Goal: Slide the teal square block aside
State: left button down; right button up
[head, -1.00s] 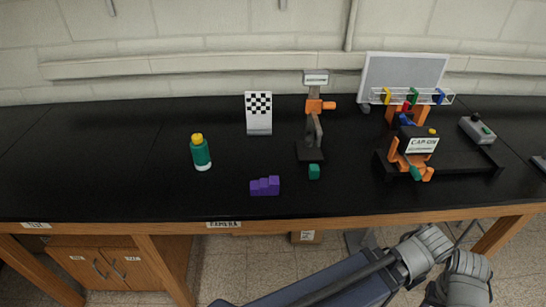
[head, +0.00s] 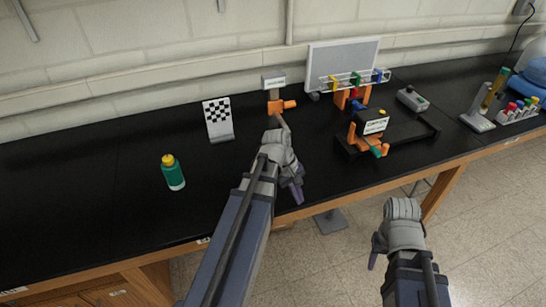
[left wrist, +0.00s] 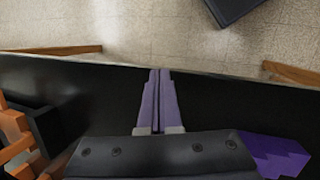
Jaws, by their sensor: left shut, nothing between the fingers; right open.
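The teal square block is not visible now; in the head view my left arm covers the area in front of the orange clamp stand (head: 280,106). My left gripper (head: 295,190) is over the front part of the black table, its purple fingers pointing towards the front edge. In the left wrist view its fingers (left wrist: 157,102) are shut together with nothing between them. A purple stepped block (left wrist: 277,155) lies on the table at the lower right of that view. My right gripper (head: 374,258) is open and empty, in front of the table over the floor.
A green bottle with a yellow cap (head: 173,172) and a checkered board (head: 218,119) stand to the left. A black fixture with orange parts (head: 410,133) and a grey control box (head: 412,99) stand to the right. The table's far left is clear.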

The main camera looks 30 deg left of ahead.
pick_arm(q)
jog(key=a+r+n+t, duration=0.1)
jog(key=a+n, duration=0.2)
jog(key=a, duration=0.1)
jog(key=w+a+r+n+h+p, duration=0.1)
jog(key=a+n, duration=0.1)
jog(key=a, duration=0.1)
jog(key=a+r+n+t+h, duration=0.1)
jog(key=a+r+n, duration=0.1)
jog(key=a+n, duration=0.1)
jog(key=shift+w+a+r+n+t, duration=0.1)
jog(key=shift+w+a+n+t, duration=0.05)
jog(key=shift+a, duration=0.3)
jog(key=shift+w+a+n+t, duration=0.15)
jog(key=shift+a, duration=0.25)
jog(key=s+a+r+n+t+p, duration=0.1)
jog(key=a+r+n+t+p, duration=0.2)
jog(key=a+n, duration=0.55)
jog(key=shift+m+h, duration=0.4)
jog(key=shift+m, duration=0.55)
jog(key=b+x, duration=0.2)
jog(key=b, duration=0.1)
jog(key=b+x, duration=0.2)
jog(key=x, duration=0.1)
jog(key=b+x, duration=0.3)
jog(key=shift+a+f+b, duration=0.3)
jog(key=shift+f, duration=0.05)
jog(key=shift+w+d, duration=1.15)
jog(key=shift+d, duration=0.05)
jog(key=shift+w+d, duration=0.5)
